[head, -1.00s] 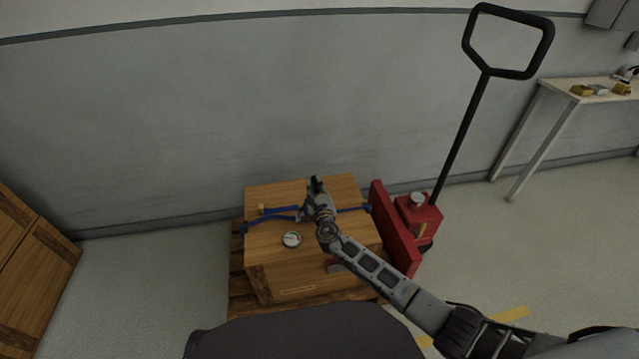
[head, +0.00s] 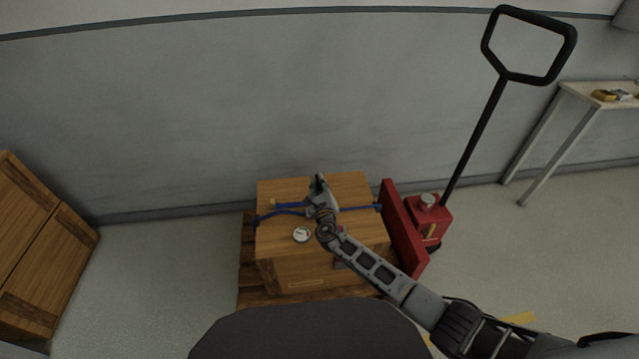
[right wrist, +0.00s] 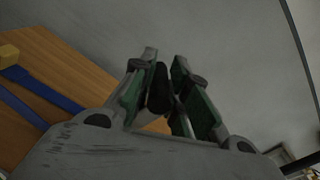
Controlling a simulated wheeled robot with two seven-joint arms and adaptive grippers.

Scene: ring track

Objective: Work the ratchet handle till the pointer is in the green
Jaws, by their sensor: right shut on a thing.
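A wooden crate (head: 285,250) stands on a pallet, with a blue strap (head: 357,209) across its top. A small round white gauge (head: 302,234) sits on the crate top; its pointer and coloured zones are too small to read. My right gripper (head: 319,184) is over the crate at the strap. In the right wrist view its fingers (right wrist: 168,88) are shut on a dark, rounded piece, the ratchet handle (right wrist: 158,90). The ratchet body is mostly hidden by the gripper. The blue strap also shows in the right wrist view (right wrist: 45,90). My left gripper is not in view.
A red pallet jack (head: 428,217) with a tall black handle stands close right of the crate. A grey wall is behind; floor left of the pallet is clear.

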